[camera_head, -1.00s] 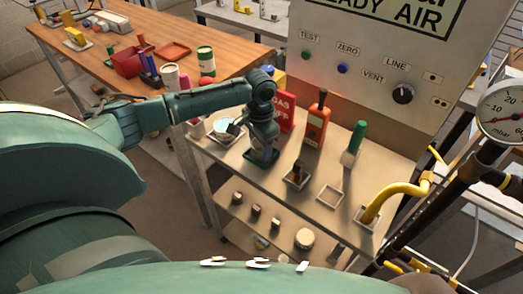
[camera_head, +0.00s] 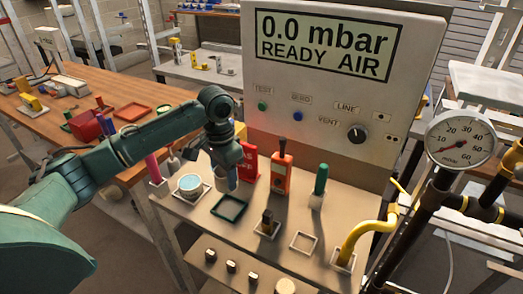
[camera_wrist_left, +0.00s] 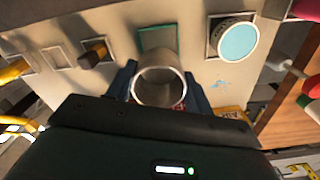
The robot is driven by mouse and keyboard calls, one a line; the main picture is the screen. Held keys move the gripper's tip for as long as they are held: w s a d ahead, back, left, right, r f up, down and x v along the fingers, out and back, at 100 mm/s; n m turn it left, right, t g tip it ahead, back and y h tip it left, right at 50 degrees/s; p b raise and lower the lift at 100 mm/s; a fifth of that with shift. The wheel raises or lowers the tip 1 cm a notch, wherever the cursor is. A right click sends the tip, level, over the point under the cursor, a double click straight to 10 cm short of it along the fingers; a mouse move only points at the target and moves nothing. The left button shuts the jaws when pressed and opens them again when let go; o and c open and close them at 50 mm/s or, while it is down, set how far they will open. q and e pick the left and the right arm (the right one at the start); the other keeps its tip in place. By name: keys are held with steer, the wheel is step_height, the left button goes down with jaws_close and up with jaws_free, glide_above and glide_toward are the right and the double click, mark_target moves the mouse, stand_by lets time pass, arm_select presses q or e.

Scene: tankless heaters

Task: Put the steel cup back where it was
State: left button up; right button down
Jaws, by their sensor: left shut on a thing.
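The steel cup (camera_wrist_left: 160,82) is an open-topped grey cylinder in the left wrist view, between the two blue-grey fingers of my left gripper (camera_wrist_left: 160,92), which is shut on it. In the head view my left gripper (camera_head: 222,165) hangs over the back of the bench top, and part of the cup (camera_head: 231,181) shows below it. An empty dark green square frame (camera_head: 229,208) lies on the bench just in front of the cup. It also shows in the left wrist view (camera_wrist_left: 158,37), beyond the cup. My right gripper is not in view.
A blue-topped tin (camera_head: 190,185) stands in a pale frame left of the green one. A red sign (camera_head: 249,162) and an orange meter (camera_head: 281,174) stand close on the right. An empty white frame (camera_head: 303,241) and a yellow pipe (camera_head: 360,235) are farther right.

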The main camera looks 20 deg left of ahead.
arm_select(q)
steer(key=shift+d+r, duration=0.1)
steer(key=shift+r, duration=0.25)
steer(key=s+d+r+n, duration=0.2)
steer(key=s+d+n, duration=0.3)
steer(key=s+d, duration=0.5)
steer(key=shift+d, duration=0.5)
steer(key=shift+r, duration=0.1)
